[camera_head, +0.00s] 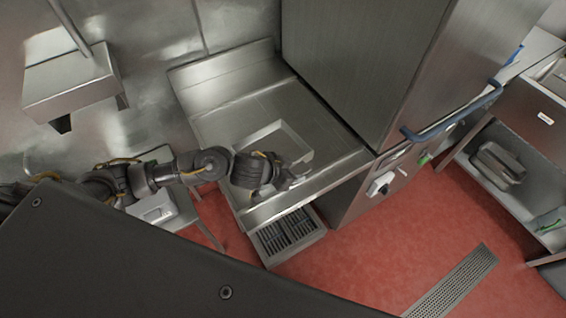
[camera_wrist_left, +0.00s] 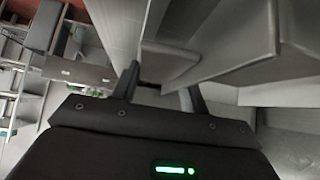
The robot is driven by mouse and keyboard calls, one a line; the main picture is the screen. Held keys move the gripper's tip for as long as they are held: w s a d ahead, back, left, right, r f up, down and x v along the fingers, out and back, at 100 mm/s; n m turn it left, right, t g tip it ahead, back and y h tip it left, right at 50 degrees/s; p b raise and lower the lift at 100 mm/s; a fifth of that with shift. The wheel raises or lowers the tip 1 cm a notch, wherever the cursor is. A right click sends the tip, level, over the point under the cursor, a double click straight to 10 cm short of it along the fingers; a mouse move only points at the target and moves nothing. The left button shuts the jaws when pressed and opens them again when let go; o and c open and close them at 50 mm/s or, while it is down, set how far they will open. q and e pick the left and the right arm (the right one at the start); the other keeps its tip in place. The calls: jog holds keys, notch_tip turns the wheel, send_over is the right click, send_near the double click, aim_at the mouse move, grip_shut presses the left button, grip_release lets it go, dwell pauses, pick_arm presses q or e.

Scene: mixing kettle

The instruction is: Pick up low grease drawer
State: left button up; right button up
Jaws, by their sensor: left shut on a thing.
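The low grease drawer looks like a shallow square metal tray (camera_head: 298,139) over the steel counter in the head view. My left gripper (camera_head: 284,178) reaches in from the left and is shut on the tray's near side. I cannot tell from this angle how far the tray is above the counter. In the left wrist view my two dark fingers (camera_wrist_left: 162,92) stand at the near end of a grey metal piece (camera_wrist_left: 167,60), likely the same drawer. Its gripped edge is partly hidden by the fingers. My right gripper is not in view.
The steel counter (camera_head: 220,110) has a raised back edge. A tall steel cabinet (camera_head: 350,60) with a blue handle (camera_head: 455,115) stands right of it. A dark floor grate (camera_head: 287,232) lies below the counter's front. The red floor (camera_head: 385,235) is mostly clear.

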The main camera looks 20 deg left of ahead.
pick_arm(q)
jog(key=shift+r, duration=0.15)
jog(key=shift+r, duration=0.3)
notch_tip(320, 180, up, 2)
jog(key=shift+w+r+p, duration=0.1)
jog(key=shift+r+p, duration=0.05)
jog(key=shift+p, duration=0.5)
jog(key=s+r+p, duration=0.1)
jog(key=r, duration=0.1)
jog(key=s+r+p, duration=0.2)
jog(key=s+r, duration=0.1)
jog(key=shift+s+a+r, duration=0.1)
jog(key=shift+a+r, duration=0.25)
jog(key=shift+a, duration=0.05)
jog(key=s+a+r+p, duration=0.1)
jog(key=s+r, duration=0.3)
jog(key=s, duration=0.5)
jog(key=shift+s+a+p, duration=0.35)
jog(key=shift+s+p, duration=0.05)
jog(key=shift+p, duration=0.15)
jog(key=shift+r, duration=0.1)
